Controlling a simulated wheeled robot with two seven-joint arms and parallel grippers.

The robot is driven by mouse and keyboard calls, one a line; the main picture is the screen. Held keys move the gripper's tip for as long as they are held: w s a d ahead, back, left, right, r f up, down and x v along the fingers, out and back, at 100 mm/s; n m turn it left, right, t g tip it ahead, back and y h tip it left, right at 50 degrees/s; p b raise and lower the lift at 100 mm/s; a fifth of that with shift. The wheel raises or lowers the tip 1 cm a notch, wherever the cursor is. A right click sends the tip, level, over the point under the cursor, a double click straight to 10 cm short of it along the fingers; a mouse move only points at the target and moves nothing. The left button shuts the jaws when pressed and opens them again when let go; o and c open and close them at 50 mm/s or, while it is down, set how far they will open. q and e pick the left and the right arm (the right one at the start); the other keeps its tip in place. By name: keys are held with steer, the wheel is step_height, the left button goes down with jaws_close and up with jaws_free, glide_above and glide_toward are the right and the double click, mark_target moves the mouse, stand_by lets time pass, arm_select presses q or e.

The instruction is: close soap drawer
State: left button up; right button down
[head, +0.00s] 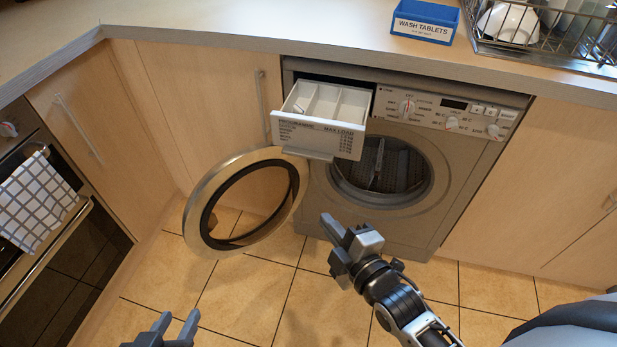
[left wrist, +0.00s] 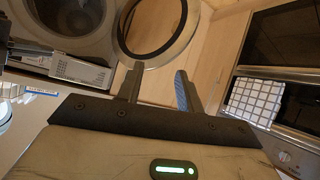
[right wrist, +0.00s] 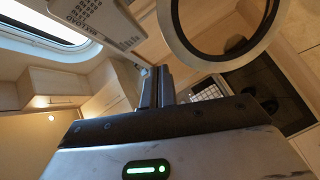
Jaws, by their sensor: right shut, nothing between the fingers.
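The white soap drawer (head: 317,135) is pulled out of the upper left of the washing machine (head: 440,180), its compartments showing from above. The drawer front also shows in the left wrist view (left wrist: 82,70) and in the right wrist view (right wrist: 97,18). My right gripper (head: 328,228) is shut and empty, below and in front of the drawer, apart from it. Its fingers lie together in the right wrist view (right wrist: 157,88). My left gripper (head: 178,322) is at the bottom of the head view, far from the drawer. Its fingers stand apart in the left wrist view (left wrist: 157,88), with nothing between them.
The round machine door (head: 199,204) stands open to the left, close below the drawer. The drum opening (head: 382,170) is uncovered. A blue wash tablets box (head: 425,20) and a dish rack (head: 545,40) stand on the worktop (head: 230,22). A checked towel (head: 36,203) hangs at the oven.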

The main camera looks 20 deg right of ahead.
steer(key=w+n+t, duration=0.1)
steer(key=w+n, duration=0.1)
steer(key=n, duration=0.1)
steer(key=n+b, duration=0.1)
steer(key=b, duration=0.1)
glide_toward(301, 157)
steer(key=w+a, duration=0.3)
steer(key=a, duration=0.1)
steer(key=w+d, duration=0.2)
steer(key=shift+w+d+f+t, duration=0.25)
steer(key=shift+w+f+t, duration=0.05)
steer(key=shift+w+f, duration=0.05)
arm_select(q)
steer(key=shift+w+d+f+t, duration=0.1)
steer(key=shift+w+d+t, duration=0.05)
steer(key=shift+w+t, duration=0.15)
arm_select(e)
steer(key=shift+d, duration=0.1)
